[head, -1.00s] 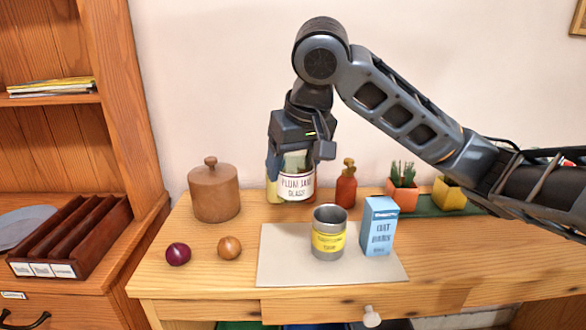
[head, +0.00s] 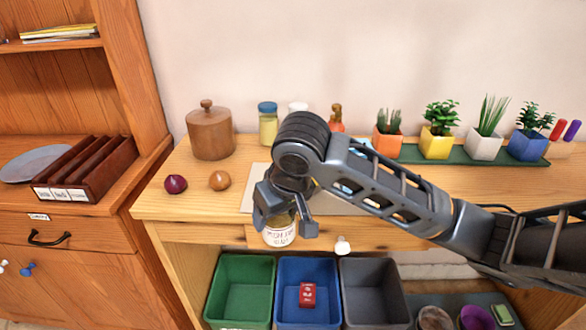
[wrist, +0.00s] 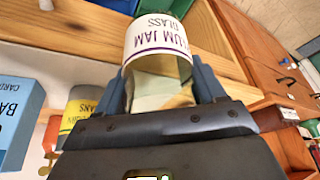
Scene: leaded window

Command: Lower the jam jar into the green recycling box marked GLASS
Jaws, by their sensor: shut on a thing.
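The jam jar (head: 279,238) is glass with a white label; in the wrist view the jar (wrist: 158,38) reads PLUM JAM and GLASS, upside down. My gripper (head: 283,224) is shut on it; in the wrist view its fingers (wrist: 160,88) stand on either side of the jar. The jar hangs in front of the table's front edge, above the boxes. The green box (head: 240,290) stands below, at the left of a row of three. It looks empty, and no marking on it can be read.
The blue box (head: 293,270) holds a red item (head: 307,294); the grey box (head: 372,285) looks empty. A drawer knob (head: 342,245) sticks out right of the jar. In the wrist view a carton (wrist: 14,120) and a can (wrist: 80,105) stand near my gripper.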

